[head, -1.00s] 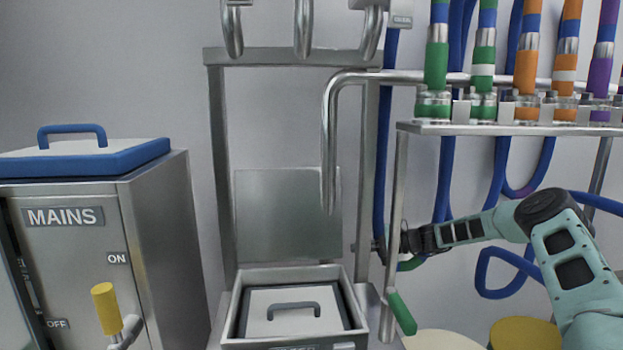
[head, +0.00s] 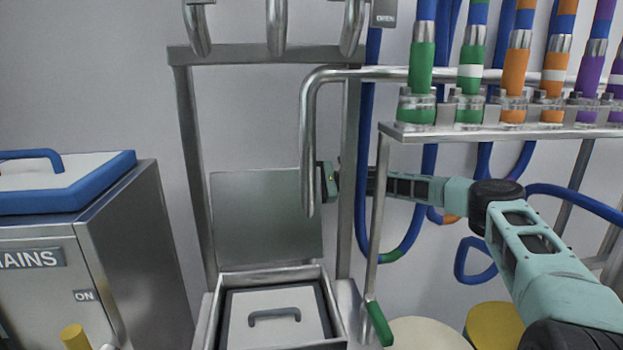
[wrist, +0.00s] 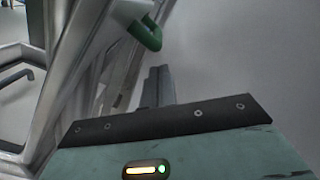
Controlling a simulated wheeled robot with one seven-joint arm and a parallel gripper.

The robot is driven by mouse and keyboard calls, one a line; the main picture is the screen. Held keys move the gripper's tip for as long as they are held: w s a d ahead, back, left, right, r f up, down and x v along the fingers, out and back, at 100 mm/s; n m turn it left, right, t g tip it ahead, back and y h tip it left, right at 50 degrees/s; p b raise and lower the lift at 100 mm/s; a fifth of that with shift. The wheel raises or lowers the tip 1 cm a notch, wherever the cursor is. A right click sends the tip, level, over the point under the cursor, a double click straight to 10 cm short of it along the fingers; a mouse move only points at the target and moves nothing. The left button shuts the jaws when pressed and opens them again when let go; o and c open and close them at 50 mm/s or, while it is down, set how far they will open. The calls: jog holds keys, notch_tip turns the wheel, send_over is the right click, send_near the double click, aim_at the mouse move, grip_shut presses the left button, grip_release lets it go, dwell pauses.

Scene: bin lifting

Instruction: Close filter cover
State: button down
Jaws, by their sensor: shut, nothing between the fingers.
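The filter cover (head: 266,215) is a flat grey metal panel. It stands upright, open, behind the filter box (head: 228,277). The box is an open-topped metal tray holding a light filter block (head: 275,318) with a dark grey handle. My gripper (head: 328,182) is by the cover's upper right edge, just right of the bent pipe and partly behind the frame post. I cannot tell whether it touches the cover. In the wrist view my gripper's fingers (wrist: 158,85) are together and empty, with blank grey wall beyond them.
A bent steel pipe (head: 308,140) hangs down in front of the cover's right side. The metal frame post (head: 351,150) is close to my gripper. A green-handled lever (head: 379,323) is right of the box. A hose rack (head: 500,131) stands right; the MAINS cabinet (head: 130,260) stands left.

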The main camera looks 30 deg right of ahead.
aim_at(288, 182)
jog(key=shift+p+x, duration=0.3)
jog(key=shift+x, duration=1.1)
jog(key=shift+s+a+r+n+b, duration=0.3)
jog(key=shift+s+r+n, duration=0.2)
jog(key=shift+s, duration=0.3)
jog(key=shift+s+a+r+n+b, duration=0.3)
jog(key=shift+s+r+n, duration=0.2)
jog(key=shift+s, duration=0.25)
jog(key=shift+s+a+r+n+b, duration=0.2)
jog(key=shift+s+r+n+b, duration=0.2)
jog(key=shift+s+n, duration=0.3)
jog(key=shift+s, duration=0.1)
